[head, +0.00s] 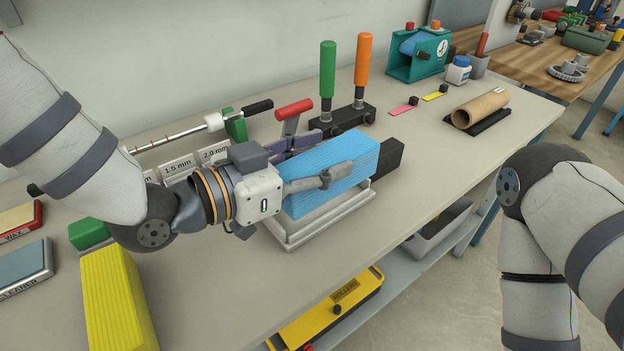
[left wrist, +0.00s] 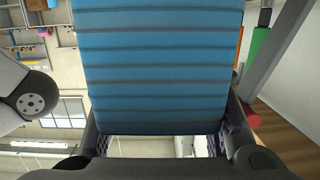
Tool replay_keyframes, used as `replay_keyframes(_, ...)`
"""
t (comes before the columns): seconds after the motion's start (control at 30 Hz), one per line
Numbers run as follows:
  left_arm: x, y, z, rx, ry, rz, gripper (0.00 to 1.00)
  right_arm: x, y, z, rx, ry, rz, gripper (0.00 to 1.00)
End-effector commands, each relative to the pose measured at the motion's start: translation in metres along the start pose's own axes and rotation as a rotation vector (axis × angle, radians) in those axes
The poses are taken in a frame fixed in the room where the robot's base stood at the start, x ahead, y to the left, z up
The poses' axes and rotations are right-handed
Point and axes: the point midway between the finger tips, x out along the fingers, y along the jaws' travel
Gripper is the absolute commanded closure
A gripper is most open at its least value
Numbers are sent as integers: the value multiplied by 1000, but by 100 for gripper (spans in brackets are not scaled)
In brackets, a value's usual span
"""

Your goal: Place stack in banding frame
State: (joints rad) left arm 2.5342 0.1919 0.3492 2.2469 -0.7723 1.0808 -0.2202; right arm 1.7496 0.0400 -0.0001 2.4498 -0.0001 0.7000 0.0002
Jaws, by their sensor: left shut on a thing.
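A blue layered stack (head: 335,165) is held by my left gripper (head: 330,160). One finger lies along its near side and the other reaches along its far side. The stack also fills the upper middle of the left wrist view (left wrist: 155,65), between the fingers. It is over a pale tray-like base (head: 320,228) on the bench; whether it touches the base is unclear. A black block (head: 389,158) shows at its right end. No part is labelled as the banding frame, and I cannot tell which it is. My right arm is at the right, its gripper out of view.
A red-handled lever (head: 293,110) and green (head: 327,70) and orange (head: 364,62) handles stand behind the stack. A teal device (head: 432,60), white jar (head: 458,72) and brown roll (head: 481,109) are farther right. A yellow block (head: 115,300) lies front left. Bench front is mostly clear.

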Motion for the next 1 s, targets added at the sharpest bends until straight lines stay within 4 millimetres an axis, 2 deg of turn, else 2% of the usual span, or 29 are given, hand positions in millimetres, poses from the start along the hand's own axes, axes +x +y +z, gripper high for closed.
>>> replay_keyframes(0.03, 4, -7, 14, -8, -3, 0, 83, 7, 0, 4, 0, -19, 1, 60)
replay_keyframes(0.27, 10, -25, 30, -1, 1, 0, 83, 13, 0, 7, -1, -36, 2, 60)
replay_keyframes(0.4, 14, -25, 59, -5, -3, 1, 83, 21, 1, 12, -1, -57, 3, 60)
replay_keyframes(0.77, 14, -25, 62, 2, 2, 0, 83, 21, 1, 12, -2, -57, 3, 60)
replay_keyframes(0.8, 14, -25, 62, 2, 2, 0, 50, 21, 1, 12, -2, -57, 3, 60)
replay_keyframes(0.87, 14, -25, 62, 2, 2, -1, 36, 21, 1, 12, -2, -57, 3, 60)
replay_keyframes(1.0, 14, -25, 61, 2, 3, -1, 34, 21, 1, 12, -2, -57, 3, 60)
